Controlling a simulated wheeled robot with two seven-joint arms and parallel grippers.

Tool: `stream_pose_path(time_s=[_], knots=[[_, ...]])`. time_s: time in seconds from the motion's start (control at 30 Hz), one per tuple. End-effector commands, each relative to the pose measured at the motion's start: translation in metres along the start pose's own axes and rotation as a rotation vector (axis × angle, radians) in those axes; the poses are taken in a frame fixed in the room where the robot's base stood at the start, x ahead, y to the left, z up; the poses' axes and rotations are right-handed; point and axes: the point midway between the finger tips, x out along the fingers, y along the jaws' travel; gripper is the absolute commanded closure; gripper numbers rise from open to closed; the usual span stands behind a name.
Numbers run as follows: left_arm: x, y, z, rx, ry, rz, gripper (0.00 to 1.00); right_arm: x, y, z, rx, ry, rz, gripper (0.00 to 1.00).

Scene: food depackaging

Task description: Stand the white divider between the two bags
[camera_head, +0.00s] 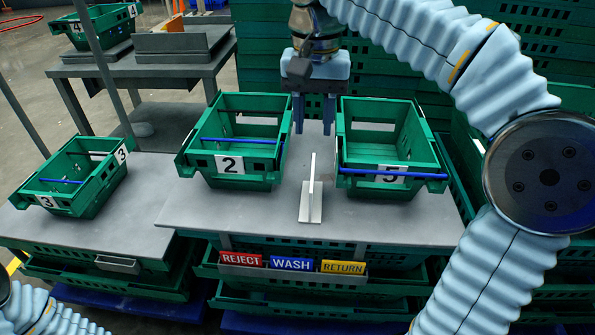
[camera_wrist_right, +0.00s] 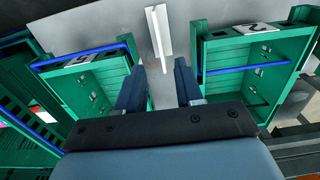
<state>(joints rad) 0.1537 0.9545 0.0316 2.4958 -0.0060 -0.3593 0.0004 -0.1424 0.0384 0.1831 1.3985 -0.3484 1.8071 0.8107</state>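The white divider (camera_head: 311,205) stands upright on the grey table, between the green crate marked 2 (camera_head: 250,183) and the green crate marked 5 (camera_head: 355,182). It touches neither crate. It also shows in the right wrist view (camera_wrist_right: 158,32), beyond the fingertips. My right gripper (camera_head: 313,131) hangs fingers down behind the divider, between the crates. Its fingers are apart and nothing is between them; the right wrist view shows this gap too (camera_wrist_right: 160,68). I see no bags in either view. Only part of my left arm shows at the lower left; its gripper is out of view.
A crate marked 3 (camera_head: 103,181) sits on the left table. Blue bars cross crates 2, 3 and 5. Signs reading REJECT (camera_head: 241,260), WASH (camera_head: 291,263) and RETURN (camera_head: 343,267) hang at the table's front. Bare tabletop (camera_head: 385,220) lies in front of the crates.

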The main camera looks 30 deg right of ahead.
Motion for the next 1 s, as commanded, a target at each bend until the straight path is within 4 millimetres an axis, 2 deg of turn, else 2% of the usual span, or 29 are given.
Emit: stream_pose_path(time_s=[0.3, 0.4, 0.57, 0.83, 1.0], knots=[[0.015, -0.007, 0.001, -0.002, 0.0, -0.002, 0.57, 0.061, 0.001, 0.0, 0.001, -0.003, 0.002, 0.64], [0.017, -0.007, 0.001, -0.003, 0.001, -0.002, 0.57, 0.076, 0.001, 0.0, 0.0, -0.002, 0.001, 0.64], [0.018, -0.008, 0.0, -0.003, 0.001, -0.002, 0.57, 0.088, 0.001, 0.0, 0.0, -0.001, 0.0, 0.64], [0.022, -0.01, 0.0, -0.004, 0.002, -0.003, 0.57, 0.128, 0.004, -0.003, 0.0, -0.002, 0.002, 0.64], [0.023, -0.01, 0.0, -0.004, 0.002, -0.003, 0.57, 0.137, 0.003, -0.003, 0.0, 0.0, 0.0, 0.64]])
